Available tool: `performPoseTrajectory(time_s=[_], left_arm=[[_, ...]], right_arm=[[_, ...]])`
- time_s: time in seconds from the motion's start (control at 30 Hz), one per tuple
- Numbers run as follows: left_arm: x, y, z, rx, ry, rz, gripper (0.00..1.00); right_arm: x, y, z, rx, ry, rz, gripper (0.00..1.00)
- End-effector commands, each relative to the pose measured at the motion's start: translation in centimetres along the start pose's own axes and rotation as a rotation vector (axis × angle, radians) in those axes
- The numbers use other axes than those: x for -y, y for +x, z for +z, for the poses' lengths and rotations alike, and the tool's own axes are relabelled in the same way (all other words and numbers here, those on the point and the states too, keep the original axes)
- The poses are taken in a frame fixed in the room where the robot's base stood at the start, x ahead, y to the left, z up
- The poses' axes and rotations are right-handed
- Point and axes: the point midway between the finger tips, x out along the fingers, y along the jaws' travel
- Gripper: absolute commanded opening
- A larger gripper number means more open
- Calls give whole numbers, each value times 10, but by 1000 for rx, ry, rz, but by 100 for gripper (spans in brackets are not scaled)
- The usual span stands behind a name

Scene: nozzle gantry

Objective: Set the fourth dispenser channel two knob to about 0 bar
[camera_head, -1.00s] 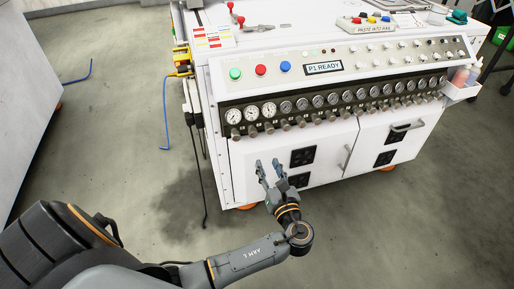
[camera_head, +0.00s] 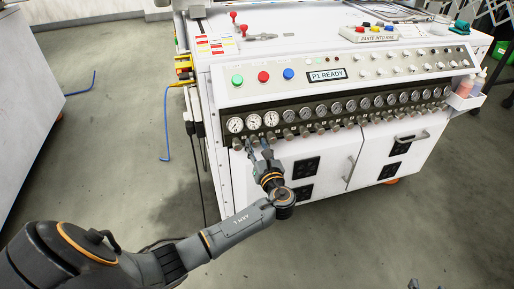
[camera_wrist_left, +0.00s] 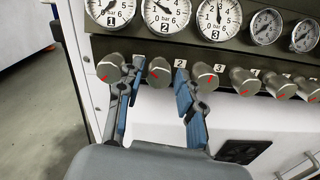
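A row of round gauges with grey knobs beneath runs along the white machine's front. The fourth dispenser channel two knob cannot be told apart from its neighbours here. In the left wrist view, large gauges 1, 2 (camera_wrist_left: 167,16) and 3 sit above knobs with red marks. My left gripper (camera_head: 258,143) is open just below the large gauges. In the left wrist view its fingers (camera_wrist_left: 158,83) stand apart, either side of the knob under gauge 2 (camera_wrist_left: 159,70); contact cannot be told. Small dark tips at the head view's bottom edge (camera_head: 426,286) may be my right gripper.
Green, red and blue buttons (camera_head: 263,77) and a "P1 READY" display (camera_head: 327,75) sit above the gauges. Smaller gauges (camera_head: 364,104) continue to the right. A door handle (camera_head: 351,168) sticks out below. Bottles (camera_head: 466,87) stand in a side holder. The floor in front is clear.

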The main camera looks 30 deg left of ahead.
Motion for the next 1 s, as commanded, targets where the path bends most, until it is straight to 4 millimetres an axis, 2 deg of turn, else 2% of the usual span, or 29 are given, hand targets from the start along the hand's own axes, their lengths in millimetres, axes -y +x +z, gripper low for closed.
performPoseTrajectory(time_s=[0.13,0.37,0.4,0.57,0.6,1.0], left_arm=[[0,5,0,0,-1,-1,37],[0,6,0,-1,-1,-1,37],[0,6,0,-1,0,-1,35],[0,6,0,0,0,-1,2],[0,6,0,0,0,-1,0],[0,5,1,0,-73,-1,0]], right_arm=[[1,1,-7,-37,0,-2,40],[1,1,-8,-41,0,-2,40],[1,1,-8,-40,0,-2,40],[1,1,-8,-40,0,-2,40],[1,1,-8,-40,0,-2,40],[0,0,-1,3,0,-1,40]])
